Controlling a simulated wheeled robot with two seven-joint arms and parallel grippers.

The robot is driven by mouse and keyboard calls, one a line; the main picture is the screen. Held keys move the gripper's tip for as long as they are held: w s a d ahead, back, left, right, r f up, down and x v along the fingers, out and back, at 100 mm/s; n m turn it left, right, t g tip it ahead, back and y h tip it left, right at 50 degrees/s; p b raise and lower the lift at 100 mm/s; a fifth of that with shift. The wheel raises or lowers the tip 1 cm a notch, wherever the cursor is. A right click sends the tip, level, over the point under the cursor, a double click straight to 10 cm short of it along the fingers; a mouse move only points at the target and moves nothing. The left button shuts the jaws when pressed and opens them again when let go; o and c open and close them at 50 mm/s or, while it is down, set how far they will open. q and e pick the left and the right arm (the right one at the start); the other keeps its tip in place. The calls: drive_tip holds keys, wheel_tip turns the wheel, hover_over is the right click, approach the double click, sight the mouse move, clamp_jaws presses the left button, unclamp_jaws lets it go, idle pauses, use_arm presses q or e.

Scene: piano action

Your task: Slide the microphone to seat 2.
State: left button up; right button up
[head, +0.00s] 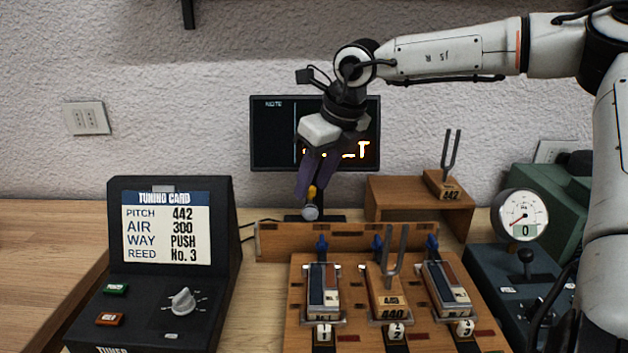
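My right gripper (312,187) points down in front of the dark screen, its purple fingers at a small yellow part. Below that part is a round grey head, which I take to be the microphone (310,212). It is above the left part of the wooden rail, behind seat 1. The fingers overlap its top, and I cannot tell whether they grip it. Seat 2, labelled at the front (397,330), is to the right and holds a tuning fork on a 440 block (390,306). My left gripper is out of view.
The wooden bench (358,325) also has blocks at seat 1 (323,290) and seat 3 (446,288). A tuning card console (170,270) stands left. A 442 fork on a wooden box (420,212) and a round gauge (520,215) stand right.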

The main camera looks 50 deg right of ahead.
drive_tip(key=v, duration=1)
drive_tip(key=shift+s, duration=0.15)
